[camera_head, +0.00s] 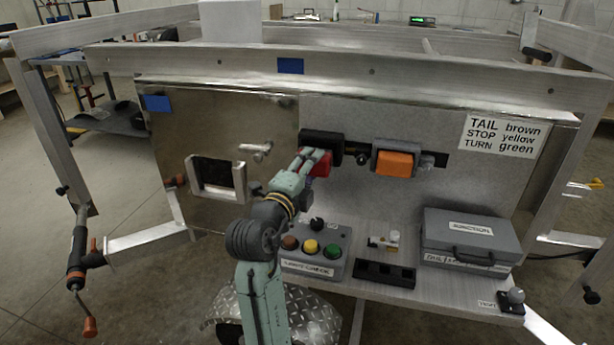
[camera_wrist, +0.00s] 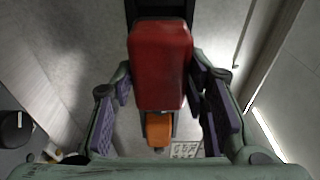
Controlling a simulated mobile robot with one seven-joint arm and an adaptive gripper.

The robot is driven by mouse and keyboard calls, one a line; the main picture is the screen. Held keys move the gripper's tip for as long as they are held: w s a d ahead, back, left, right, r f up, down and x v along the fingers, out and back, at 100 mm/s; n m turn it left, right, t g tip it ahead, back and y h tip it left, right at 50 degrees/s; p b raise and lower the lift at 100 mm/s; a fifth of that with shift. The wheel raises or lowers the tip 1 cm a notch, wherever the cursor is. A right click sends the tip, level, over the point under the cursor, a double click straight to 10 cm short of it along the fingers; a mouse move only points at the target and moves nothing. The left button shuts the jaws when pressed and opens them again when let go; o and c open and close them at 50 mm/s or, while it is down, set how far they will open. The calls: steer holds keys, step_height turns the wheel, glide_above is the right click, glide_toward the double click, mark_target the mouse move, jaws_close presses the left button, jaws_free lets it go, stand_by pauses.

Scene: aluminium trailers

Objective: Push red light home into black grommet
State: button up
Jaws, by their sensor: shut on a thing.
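The red light (camera_head: 322,167) is a rounded block at the upright grey panel, just below and in front of the black grommet (camera_head: 320,138). My gripper (camera_head: 309,157) reaches up to it from below left and is shut on it. In the wrist view the red light (camera_wrist: 160,62) sits between the two fingers with purple pads. The black grommet (camera_wrist: 160,10) shows behind its top end. My fingers hide part of the light in the head view, and I cannot tell how deep it sits in the grommet.
An orange light (camera_head: 394,163) in a grey surround is to the right. Below are a button box (camera_head: 318,262), a black slotted block (camera_head: 385,275) and a grey junction box (camera_head: 470,238) on the shelf. A metal frame bracket (camera_head: 217,180) and latch (camera_head: 256,148) are left.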

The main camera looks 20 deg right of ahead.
steer(key=shift+w+d, duration=0.4)
steer(key=shift+w, duration=0.15)
steer(key=shift+b, duration=0.95)
stand_by(1.2)
steer(key=shift+a+b+x, duration=0.2)
steer(key=shift+b+x, duration=0.25)
steer(key=shift+x, duration=1.35)
steer(key=o, duration=1.5)
steer(key=shift+w, duration=0.15)
steer(key=shift+c, duration=0.2)
steer(key=shift+f, duration=0.1)
steer(key=v, duration=1.2)
